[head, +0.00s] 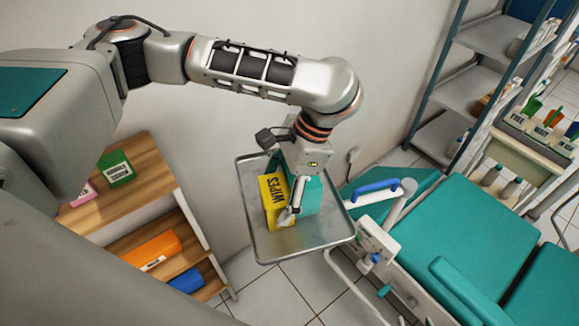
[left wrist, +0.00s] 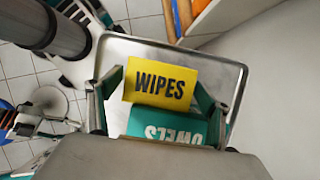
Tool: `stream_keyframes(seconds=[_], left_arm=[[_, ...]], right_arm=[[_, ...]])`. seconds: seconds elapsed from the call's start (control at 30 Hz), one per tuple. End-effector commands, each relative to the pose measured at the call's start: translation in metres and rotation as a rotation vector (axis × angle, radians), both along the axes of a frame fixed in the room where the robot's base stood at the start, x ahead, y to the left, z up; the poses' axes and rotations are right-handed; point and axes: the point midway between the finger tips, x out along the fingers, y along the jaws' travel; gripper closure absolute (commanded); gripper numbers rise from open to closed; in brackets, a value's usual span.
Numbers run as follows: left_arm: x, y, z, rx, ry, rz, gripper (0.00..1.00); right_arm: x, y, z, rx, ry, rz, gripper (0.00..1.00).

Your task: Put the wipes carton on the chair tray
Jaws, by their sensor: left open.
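The yellow wipes carton (head: 272,200) is upright on the metal chair tray (head: 262,247), seemingly resting on it. A teal towels carton (head: 312,192) stands right beside it on the tray. My left gripper (head: 288,208) is open, reaching down at the cartons. In the left wrist view the wipes carton (left wrist: 158,88) lies between the spread fingers, with a gap on the right side. The towels carton (left wrist: 168,127) shows just below it there. In the head view the wrist hides part of the cartons and the far finger. My right gripper is in neither view.
A wooden shelf (head: 140,195) at left holds a green box (head: 115,167), an orange box (head: 150,251) and a blue box (head: 186,279). The teal dental chair (head: 470,235) is right of the tray. The tray's front part is bare. A wall stands behind.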

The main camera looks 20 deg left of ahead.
Motion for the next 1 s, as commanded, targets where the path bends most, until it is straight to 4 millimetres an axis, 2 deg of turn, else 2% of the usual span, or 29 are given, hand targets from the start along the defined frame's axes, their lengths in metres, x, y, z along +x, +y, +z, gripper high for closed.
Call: stream_keyframes(seconds=[0.03, 0.3, 0.5, 0.7, 1.0], left_arm=[[0.004, -0.003, 0.01, 0.001, -0.007, -0.001, 0.21], [0.015, -0.018, 0.055, 0.002, -0.005, -0.001, 0.21], [0.021, -0.026, 0.078, 0.002, -0.002, -0.001, 0.21], [0.023, -0.029, 0.087, 0.001, 0.001, -0.001, 0.21], [0.023, -0.029, 0.088, 0.001, 0.001, -0.001, 0.21]], right_arm=[[0.0, 0.001, 0.0, 0.002, 0.0, 0.0, 0.6], [0.0, 0.002, 0.001, 0.003, 0.0, -0.002, 0.6], [0.001, 0.001, 0.001, 0.003, 0.0, -0.002, 0.6], [0.001, -0.003, 0.001, -0.005, -0.001, 0.001, 0.6], [0.001, -0.005, 0.0, -0.01, -0.002, 0.003, 0.6]])
